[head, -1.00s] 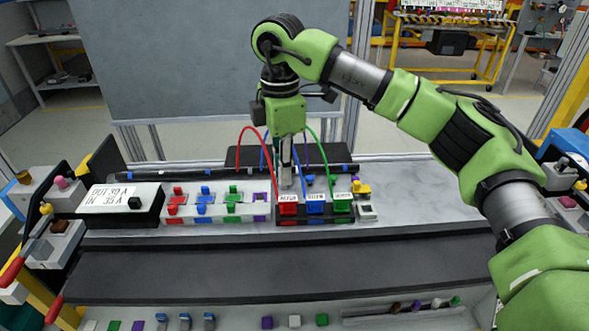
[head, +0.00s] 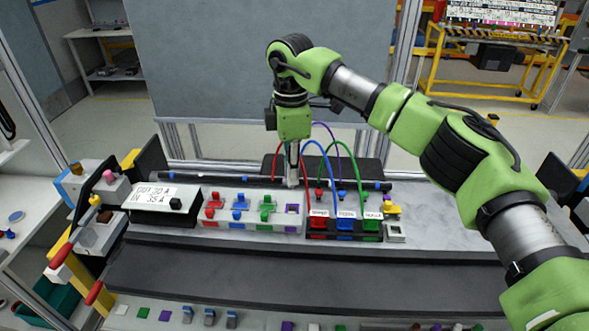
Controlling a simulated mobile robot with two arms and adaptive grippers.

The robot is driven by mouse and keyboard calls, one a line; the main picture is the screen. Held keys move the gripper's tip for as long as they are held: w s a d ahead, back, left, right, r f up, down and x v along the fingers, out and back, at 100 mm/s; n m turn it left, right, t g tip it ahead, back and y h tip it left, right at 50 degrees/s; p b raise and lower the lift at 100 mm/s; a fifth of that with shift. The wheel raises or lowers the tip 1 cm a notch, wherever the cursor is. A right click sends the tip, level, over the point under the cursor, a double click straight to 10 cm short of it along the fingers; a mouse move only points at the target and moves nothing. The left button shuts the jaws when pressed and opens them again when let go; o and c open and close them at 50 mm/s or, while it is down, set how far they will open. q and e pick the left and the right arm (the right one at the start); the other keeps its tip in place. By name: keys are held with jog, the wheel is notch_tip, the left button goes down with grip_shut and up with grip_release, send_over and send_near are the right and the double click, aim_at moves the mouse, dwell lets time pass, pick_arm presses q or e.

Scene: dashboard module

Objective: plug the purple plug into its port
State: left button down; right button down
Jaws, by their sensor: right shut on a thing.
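My right gripper (head: 292,183) points straight down, its fingertips just above the purple port (head: 292,210) at the right end of the pale port block (head: 222,224). It is shut on what appears to be the purple plug, which is mostly hidden between the fingers. A purple cable (head: 325,124) arches from behind the gripper down toward the back of the dashboard. I cannot tell whether the plug touches the port. My left gripper is out of view.
To the right stands a black module (head: 318,236) with labelled red, blue and green sockets and arching cables. A yellow piece (head: 391,209) sits beside it. A box with a written display (head: 158,198) stands left. The dark front strip (head: 300,279) is clear.

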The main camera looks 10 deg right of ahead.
aim_at(292, 188)
jog(key=shift+f, duration=0.15)
jog(key=shift+f+b, duration=1.95)
jog(key=shift+f, duration=0.8)
jog(key=shift+f+b, duration=1.2)
jog(key=shift+f, duration=0.25)
jog(key=c, duration=1.9)
grip_release()
jog(key=shift+r, duration=0.25)
notch_tip(292, 188, up, 12)
jog(key=shift+f, duration=0.2)
